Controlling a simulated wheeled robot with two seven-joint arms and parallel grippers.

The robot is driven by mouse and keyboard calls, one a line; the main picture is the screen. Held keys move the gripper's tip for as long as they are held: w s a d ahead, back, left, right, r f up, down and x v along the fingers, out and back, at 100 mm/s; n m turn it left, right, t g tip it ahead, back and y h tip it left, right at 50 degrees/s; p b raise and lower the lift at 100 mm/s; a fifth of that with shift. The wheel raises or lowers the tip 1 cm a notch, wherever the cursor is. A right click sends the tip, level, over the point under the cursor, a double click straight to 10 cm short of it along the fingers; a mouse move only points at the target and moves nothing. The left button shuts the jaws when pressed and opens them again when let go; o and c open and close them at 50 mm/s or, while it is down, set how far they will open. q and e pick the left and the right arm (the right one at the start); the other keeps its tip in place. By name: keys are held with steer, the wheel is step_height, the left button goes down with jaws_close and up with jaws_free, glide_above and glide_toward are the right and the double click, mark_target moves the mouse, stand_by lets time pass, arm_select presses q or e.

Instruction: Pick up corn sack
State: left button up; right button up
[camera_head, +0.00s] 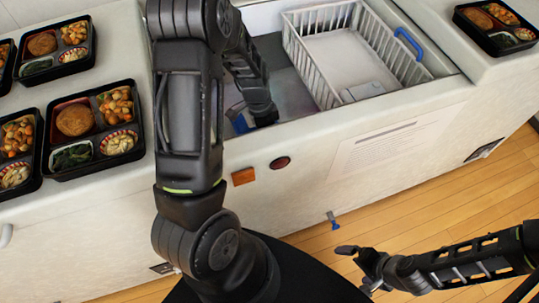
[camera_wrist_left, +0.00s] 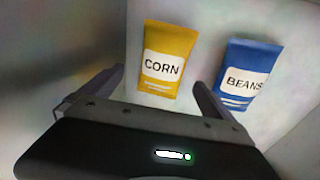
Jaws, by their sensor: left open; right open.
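The corn sack (camera_wrist_left: 168,58) is a yellow packet with a white label reading CORN, in the left wrist view. It lies on the pale floor of the chest. My left gripper (camera_wrist_left: 158,80) is open, its fingers on either side of the sack's lower part in this view; contact does not show. In the head view my left arm reaches down into the chest, and the corn sack and left fingertips are hidden. My right gripper (camera_head: 357,270) is open and empty, low at the right above the wooden floor.
A blue beans sack (camera_wrist_left: 243,72) lies just right of the corn sack, close to my right-hand finger in the wrist view. A white wire basket (camera_head: 311,78) fills the chest's right side. Several bento trays (camera_head: 94,134) sit on the left counter.

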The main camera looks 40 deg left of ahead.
arm_select(q)
steer(key=shift+d+f, duration=0.15)
steer(key=shift+f, duration=1.15)
steer(key=shift+d+f, duration=0.15)
steer(key=shift+f, duration=1.15)
steer(key=shift+c, duration=0.6)
steer(key=c, duration=1.7)
steer(key=shift+r, duration=0.15)
step_height(320, 180, up, 18)
steer(key=shift+f+p, duration=0.1)
steer(key=shift+p, duration=0.85)
